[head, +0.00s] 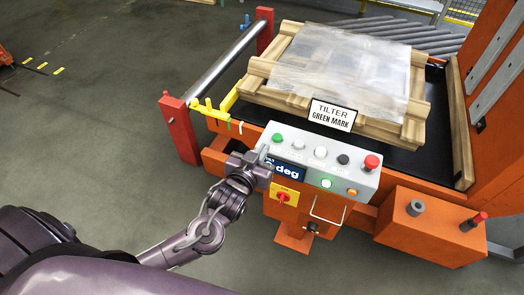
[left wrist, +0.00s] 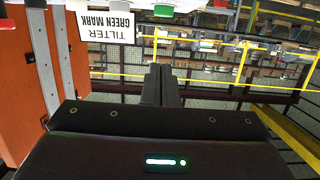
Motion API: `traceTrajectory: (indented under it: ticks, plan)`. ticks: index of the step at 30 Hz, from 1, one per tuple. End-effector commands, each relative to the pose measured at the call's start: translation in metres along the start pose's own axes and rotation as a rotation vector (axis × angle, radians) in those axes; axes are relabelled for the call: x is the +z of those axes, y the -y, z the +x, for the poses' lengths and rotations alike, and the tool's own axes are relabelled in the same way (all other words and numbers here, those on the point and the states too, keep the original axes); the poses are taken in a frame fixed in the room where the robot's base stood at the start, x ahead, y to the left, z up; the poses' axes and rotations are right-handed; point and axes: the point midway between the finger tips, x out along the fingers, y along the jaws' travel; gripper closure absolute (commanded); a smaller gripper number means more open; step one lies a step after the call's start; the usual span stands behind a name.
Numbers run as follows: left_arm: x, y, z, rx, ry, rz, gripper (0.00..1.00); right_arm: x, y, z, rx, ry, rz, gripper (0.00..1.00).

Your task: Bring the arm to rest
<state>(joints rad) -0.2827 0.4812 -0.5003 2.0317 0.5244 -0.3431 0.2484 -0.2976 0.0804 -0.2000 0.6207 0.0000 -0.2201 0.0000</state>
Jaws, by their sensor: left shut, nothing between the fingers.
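My left arm comes in from the lower left in the head view. Its gripper (head: 264,154) is shut and empty, in front of the left end of the grey control panel (head: 345,177), by the display reading "deg". I cannot tell whether it touches the panel. In the left wrist view the two dark fingers (left wrist: 160,84) lie together with nothing between them. My right gripper is not in view.
The panel carries several buttons, including a red one (head: 371,162). A "TILTER GREEN MARK" sign (head: 332,115) stands behind it, before a wrapped load on a wooden pallet (head: 290,98). A red post (head: 180,128) stands left. Floor (head: 110,140) at left is clear.

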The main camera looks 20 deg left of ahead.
Motion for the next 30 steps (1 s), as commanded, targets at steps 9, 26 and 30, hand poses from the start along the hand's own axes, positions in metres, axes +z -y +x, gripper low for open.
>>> traceTrajectory:
  ticks: [9, 26, 30]
  plan:
    - [0.0, 0.0, 0.0, 0.0, -0.001, 0.0, 1.0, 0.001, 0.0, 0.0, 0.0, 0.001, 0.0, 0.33]
    - [0.21, 0.053, 0.014, -0.064, 0.368, 0.172, 1.0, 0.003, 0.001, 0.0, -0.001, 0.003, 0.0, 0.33]
    - [0.312, 0.07, -0.016, -0.058, 0.565, 0.215, 1.0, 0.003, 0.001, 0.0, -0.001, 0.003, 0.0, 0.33]
